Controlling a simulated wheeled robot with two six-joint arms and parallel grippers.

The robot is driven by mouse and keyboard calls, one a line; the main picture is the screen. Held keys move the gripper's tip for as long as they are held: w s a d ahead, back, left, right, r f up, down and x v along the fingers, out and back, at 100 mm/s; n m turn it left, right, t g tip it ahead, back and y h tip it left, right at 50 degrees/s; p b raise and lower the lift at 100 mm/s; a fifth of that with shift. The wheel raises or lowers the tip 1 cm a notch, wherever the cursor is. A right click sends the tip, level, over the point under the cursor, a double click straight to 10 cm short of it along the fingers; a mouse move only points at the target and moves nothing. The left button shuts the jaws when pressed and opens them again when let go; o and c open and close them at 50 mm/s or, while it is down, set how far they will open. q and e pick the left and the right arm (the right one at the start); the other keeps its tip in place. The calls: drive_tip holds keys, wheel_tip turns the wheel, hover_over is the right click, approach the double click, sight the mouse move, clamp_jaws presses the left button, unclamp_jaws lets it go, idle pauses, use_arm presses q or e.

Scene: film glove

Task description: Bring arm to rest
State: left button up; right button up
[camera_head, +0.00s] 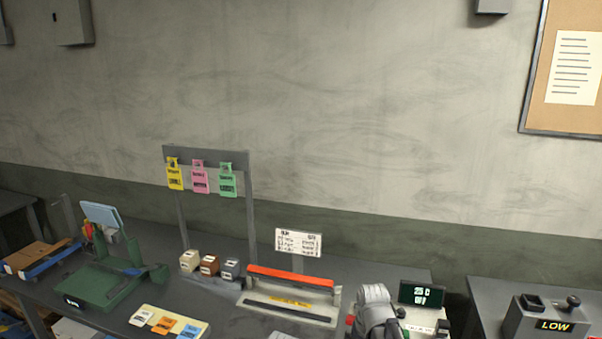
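No gripper fingers of mine can be made out in the head view. A light grey, rounded, jointed shape (375,308) rises from the bottom edge right of centre, in front of the table's right end. It looks like part of an arm, but I cannot tell for sure. Its lower part is cut off by the frame. My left arm does not show.
A dark table (225,318) holds a green device (105,285), small blocks (209,265), a red-barred sealer-like unit (290,290) and a display (422,293). Coloured tags (199,178) hang from a frame. A "LOW" control box (548,318) stands on the right table.

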wheel_tip(320, 180, up, 6)
drive_tip(key=p, duration=0.5)
wheel_tip(320, 180, down, 13)
drive_tip(key=b, duration=1.3)
drive_tip(key=shift+f, duration=0.2)
wheel_tip(320, 180, up, 11)
drive_tip(key=p, duration=1.1)
drive_tip(key=shift+r, duration=0.15)
drive_tip(key=shift+w+a+f, duration=0.15)
drive_tip(key=shift+a+f, duration=0.05)
drive_tip(key=shift+a, duration=0.1)
